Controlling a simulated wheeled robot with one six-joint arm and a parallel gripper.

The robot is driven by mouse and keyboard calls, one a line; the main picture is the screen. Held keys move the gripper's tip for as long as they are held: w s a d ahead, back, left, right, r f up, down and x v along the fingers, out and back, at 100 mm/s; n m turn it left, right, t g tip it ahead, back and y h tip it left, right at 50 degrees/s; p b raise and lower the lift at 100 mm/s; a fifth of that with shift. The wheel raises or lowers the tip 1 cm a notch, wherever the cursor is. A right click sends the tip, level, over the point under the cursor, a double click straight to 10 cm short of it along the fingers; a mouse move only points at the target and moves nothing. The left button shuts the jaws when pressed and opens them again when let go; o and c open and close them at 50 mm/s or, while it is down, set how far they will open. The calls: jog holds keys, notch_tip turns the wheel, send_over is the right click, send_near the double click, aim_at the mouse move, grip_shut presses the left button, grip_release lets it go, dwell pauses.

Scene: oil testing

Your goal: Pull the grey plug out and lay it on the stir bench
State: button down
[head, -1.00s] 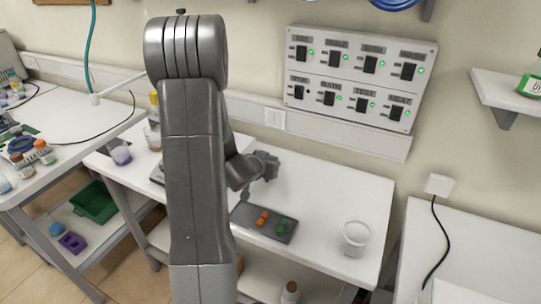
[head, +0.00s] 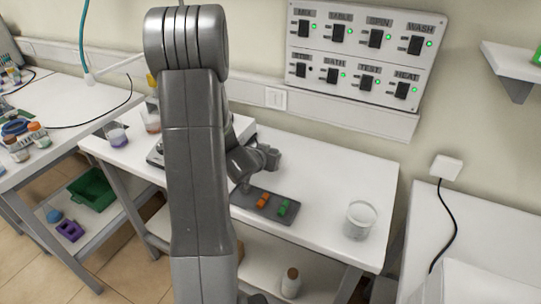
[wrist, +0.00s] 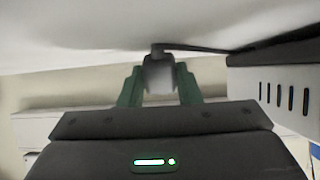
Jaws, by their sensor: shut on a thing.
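A small dark part joins the plug's far end. In the head view the end of my arm is over the left part of the white bench (head: 335,180), by the dark tray (head: 283,214). My arm partly hides this area there, and I cannot make out the plug or the fingertips. An orange piece (head: 263,201) and a green piece (head: 283,208) are on the tray.
A clear beaker (head: 360,220) stands at the bench's right front. A switch panel (head: 360,55) is on the wall behind. The bench's middle is clear.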

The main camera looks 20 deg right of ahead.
jog(key=c, duration=1)
grip_release()
jog(key=shift+o, duration=0.2)
jog(key=p+v, duration=0.1)
jog(key=v, duration=1.3)
jog(key=shift+d+p, duration=0.1)
jog(key=shift+p, duration=0.2)
jog(key=shift+f, duration=0.1)
jog(key=b+x, duration=0.1)
jog(key=x, duration=1.2)
jog(key=shift+w+d+f+b, duration=0.1)
jog(key=shift+w+d+b, duration=0.05)
jog(key=shift+b, duration=0.15)
jog(key=shift+w+d+r+p, duration=0.2)
jog(key=shift+r+p, duration=0.25)
jog(key=shift+p, duration=0.1)
jog(key=shift+r+p, duration=0.8)
jog(key=shift+a, duration=0.1)
